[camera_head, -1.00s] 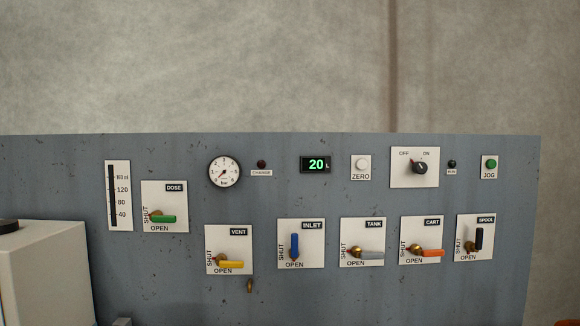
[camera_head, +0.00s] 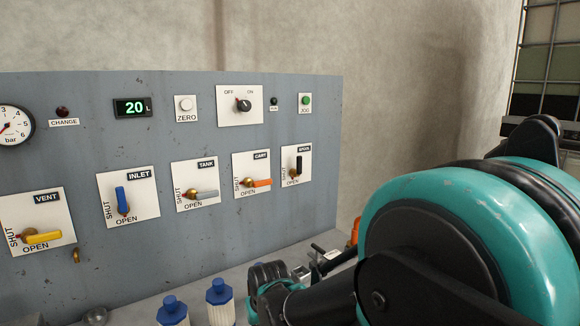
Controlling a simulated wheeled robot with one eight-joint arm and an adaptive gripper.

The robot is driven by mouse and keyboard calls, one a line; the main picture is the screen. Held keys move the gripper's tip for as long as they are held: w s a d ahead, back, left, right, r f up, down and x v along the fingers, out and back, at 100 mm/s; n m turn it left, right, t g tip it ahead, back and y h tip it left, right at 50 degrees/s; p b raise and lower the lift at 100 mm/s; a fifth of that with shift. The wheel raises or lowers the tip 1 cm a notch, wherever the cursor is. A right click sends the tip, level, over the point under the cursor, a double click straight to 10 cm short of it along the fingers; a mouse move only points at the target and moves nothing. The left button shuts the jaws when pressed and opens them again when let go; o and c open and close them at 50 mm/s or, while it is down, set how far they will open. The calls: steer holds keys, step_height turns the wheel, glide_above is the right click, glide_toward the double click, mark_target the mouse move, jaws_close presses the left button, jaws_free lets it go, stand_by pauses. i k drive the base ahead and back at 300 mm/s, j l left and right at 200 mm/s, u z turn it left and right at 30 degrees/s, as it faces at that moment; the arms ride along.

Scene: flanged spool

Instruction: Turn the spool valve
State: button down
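The spool valve has a black lever (camera_head: 298,165) on a white plate labelled SPOOL (camera_head: 292,179), the rightmost of the valves in the row on the grey panel. Its lever points up, along the SHUT side of the plate, with OPEN printed below it. The valve is clear of anything in front of it. My arm fills the lower right in large teal and black links, well to the right of and below the valve. I cannot make out my gripper's fingers in this view.
The cart valve (camera_head: 260,183) with an orange lever is just left of the spool valve; tank (camera_head: 204,194) and inlet (camera_head: 122,202) lie further left. Blue-capped bottles (camera_head: 219,292) stand on the bench below. A wire rack (camera_head: 546,50) is at the far right.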

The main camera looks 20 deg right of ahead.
mark_target(295, 173)
steer(key=j+z, duration=0.2)
steer(key=z, duration=0.25)
steer(key=j+z, duration=0.2)
steer(key=z, duration=0.2)
